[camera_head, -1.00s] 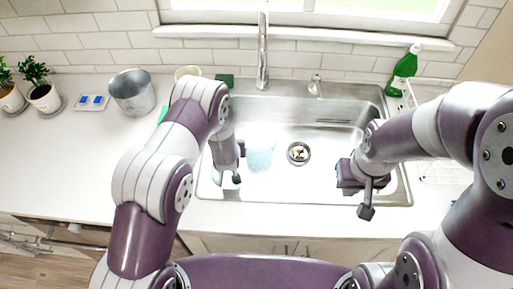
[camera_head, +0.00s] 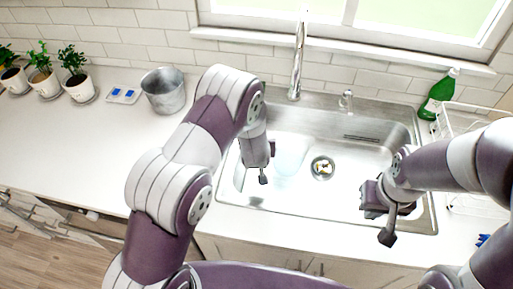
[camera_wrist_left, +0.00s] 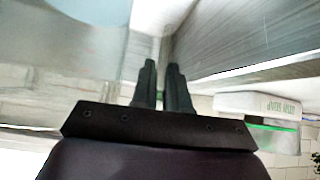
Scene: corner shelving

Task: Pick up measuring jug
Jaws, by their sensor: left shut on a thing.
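A pale blue, translucent vessel, which I take to be the measuring jug (camera_head: 289,160), is in the left half of the steel sink (camera_head: 338,206). My left gripper (camera_head: 264,172) reaches down beside its left side. In the left wrist view the two dark fingers (camera_wrist_left: 161,68) are close together with a narrow gap. They are shut on a thin part of the jug, and the contact itself is hard to see. A pale blue curve of the jug (camera_wrist_left: 85,12) shows at the top of that view. My right gripper (camera_head: 381,226) is empty and its fingers look apart, over the sink's right front edge.
The faucet (camera_head: 298,62) stands behind the sink, and the drain (camera_head: 322,168) is right of the jug. A green bottle (camera_head: 437,97) and a white rack (camera_head: 462,120) are at the right. A metal bucket (camera_head: 163,92) and potted plants (camera_head: 78,88) stand left. The left counter is mostly clear.

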